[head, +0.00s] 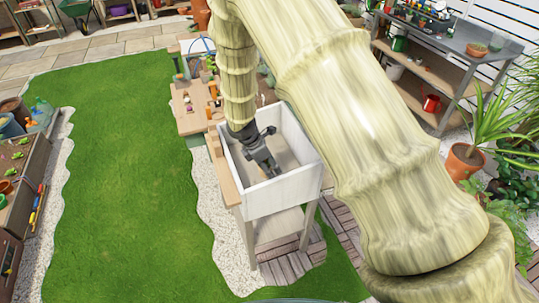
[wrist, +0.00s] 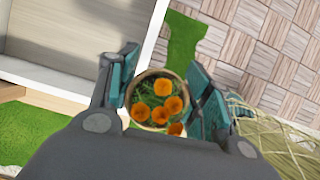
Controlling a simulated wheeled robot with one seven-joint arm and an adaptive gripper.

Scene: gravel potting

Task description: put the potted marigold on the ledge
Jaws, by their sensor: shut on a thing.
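The potted marigold (wrist: 157,98) shows in the wrist view from above, with several orange blooms and green leaves inside a round, tan pot rim. My gripper (wrist: 163,92) is shut on the pot, with a teal-padded finger at each side. In the head view my gripper (head: 270,172) points down over the white trough (head: 283,203); the plant is too small or hidden to make out there. A wooden ledge (head: 226,171) runs along the trough's left side in the head view. Pot height above the surfaces is unclear.
The trough's pale wall (wrist: 149,45) passes close beside the pot in the wrist view. Wooden deck tiles (wrist: 245,50) lie below at right. A wooden bench (head: 190,112) with pots and tools stands behind the trough. Open lawn (head: 120,180) lies to the left.

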